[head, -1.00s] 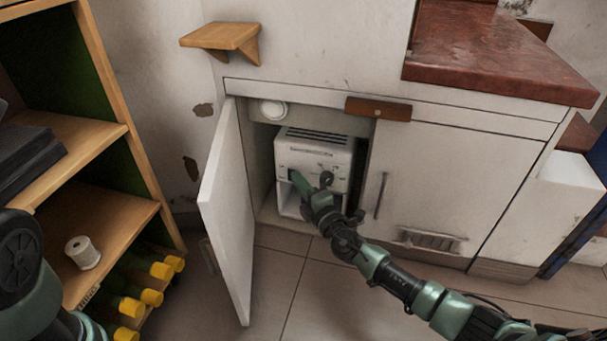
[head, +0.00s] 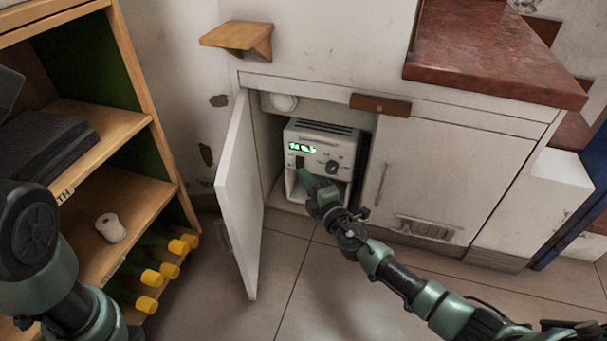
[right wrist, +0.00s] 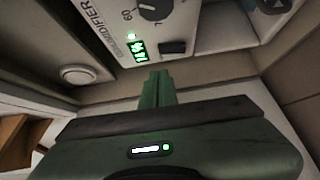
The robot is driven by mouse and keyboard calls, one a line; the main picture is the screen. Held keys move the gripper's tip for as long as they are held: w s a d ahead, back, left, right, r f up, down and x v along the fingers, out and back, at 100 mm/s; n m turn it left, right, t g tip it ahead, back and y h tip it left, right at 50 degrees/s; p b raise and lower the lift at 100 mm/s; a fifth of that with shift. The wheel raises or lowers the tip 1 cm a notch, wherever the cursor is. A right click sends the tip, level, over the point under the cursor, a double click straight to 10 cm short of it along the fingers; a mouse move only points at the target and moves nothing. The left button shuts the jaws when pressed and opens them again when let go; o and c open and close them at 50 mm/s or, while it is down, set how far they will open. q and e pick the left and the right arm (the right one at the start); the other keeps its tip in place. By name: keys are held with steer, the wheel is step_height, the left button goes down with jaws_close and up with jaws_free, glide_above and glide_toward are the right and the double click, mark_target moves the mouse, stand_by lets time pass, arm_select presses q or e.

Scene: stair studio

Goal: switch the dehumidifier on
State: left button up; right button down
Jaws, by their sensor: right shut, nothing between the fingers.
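The dehumidifier (head: 345,140) is a white box inside the open cupboard. Its display (head: 302,148) glows green, and a dark dial (head: 332,167) sits to the right. The right wrist view shows the lit display (right wrist: 138,50), a small green light (right wrist: 131,36), the dial (right wrist: 155,10) and a dark rocker switch (right wrist: 173,47). My right gripper (head: 303,180) is shut and empty, its tips just below the switch on the front panel. In the right wrist view, the closed fingertips (right wrist: 157,76) look slightly apart from the switch. My left arm shows at the left, but its gripper is out of view.
The white cupboard door (head: 240,200) stands open to the left of my right gripper. A closed door (head: 440,170) is on the right. A wooden shelf unit (head: 150,100) with a white spool (head: 111,228) and yellow-capped bottles stands at the left. The tiled floor in front is clear.

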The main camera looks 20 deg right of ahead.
steer(key=s+d+p, duration=0.1)
steer(key=s, duration=0.7)
steer(key=shift+d+r+p, duration=0.3)
steer(key=shift+d+r, duration=0.1)
steer(key=shift+r, duration=0.05)
